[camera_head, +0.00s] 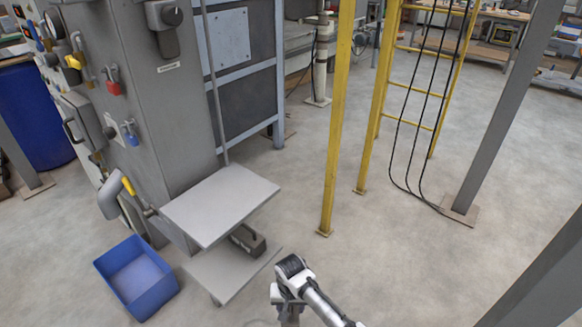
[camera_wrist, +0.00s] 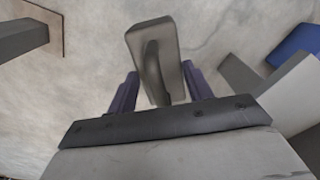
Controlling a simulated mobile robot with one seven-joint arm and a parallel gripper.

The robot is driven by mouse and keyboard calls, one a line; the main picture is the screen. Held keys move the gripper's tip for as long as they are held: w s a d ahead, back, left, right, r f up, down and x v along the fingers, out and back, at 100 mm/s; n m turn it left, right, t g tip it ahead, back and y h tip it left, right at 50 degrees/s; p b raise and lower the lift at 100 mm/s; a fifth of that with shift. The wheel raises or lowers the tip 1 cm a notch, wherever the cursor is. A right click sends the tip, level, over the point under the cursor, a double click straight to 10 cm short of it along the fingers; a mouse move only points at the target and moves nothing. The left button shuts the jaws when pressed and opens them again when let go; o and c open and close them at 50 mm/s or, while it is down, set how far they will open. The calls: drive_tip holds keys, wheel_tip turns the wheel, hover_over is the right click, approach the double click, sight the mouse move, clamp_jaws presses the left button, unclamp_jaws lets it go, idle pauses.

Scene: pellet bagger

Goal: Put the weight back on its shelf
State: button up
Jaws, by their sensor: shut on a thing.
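In the wrist view the weight (camera_wrist: 140,42), a grey block with a handle bar, sits between the two dark fingers of my gripper (camera_wrist: 160,82). The gripper is shut on it, and pale floor shows behind it. In the head view my arm's end is at the bottom middle, in front of the shelf stand; the fingers and held weight cannot be made out there. The stand has a light grey upper shelf (camera_head: 222,203) and a lower shelf (camera_head: 228,275). A dark grey block (camera_head: 248,241) lies between these levels, partly hidden by the upper shelf.
A blue bin (camera_head: 136,278) stands on the floor left of the shelves. The grey machine cabinet (camera_head: 165,130) rises behind them. A yellow post (camera_head: 338,120) and a grey post (camera_head: 510,105) stand to the right. The floor at centre right is clear.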

drive_tip(key=shift+w+r, duration=0.1)
drive_tip(key=shift+r, duration=0.05)
drive_tip(key=w+r, duration=0.3)
drive_tip(key=r, duration=0.1)
drive_tip(key=shift+w+a+r, duration=0.15)
drive_tip(key=shift+w, duration=0.25)
drive_tip(key=shift+w+d+r, duration=0.2)
drive_tip(key=shift+r, duration=0.25)
drive_tip(key=shift+s+a+f, duration=0.1)
drive_tip(key=shift+s+f, duration=0.15)
drive_tip(key=shift+f, duration=0.1)
drive_tip(key=shift+s+f, duration=1)
drive_tip(key=shift+f, duration=0.2)
drive_tip(key=shift+s+f, duration=1)
drive_tip(key=shift+f, duration=0.2)
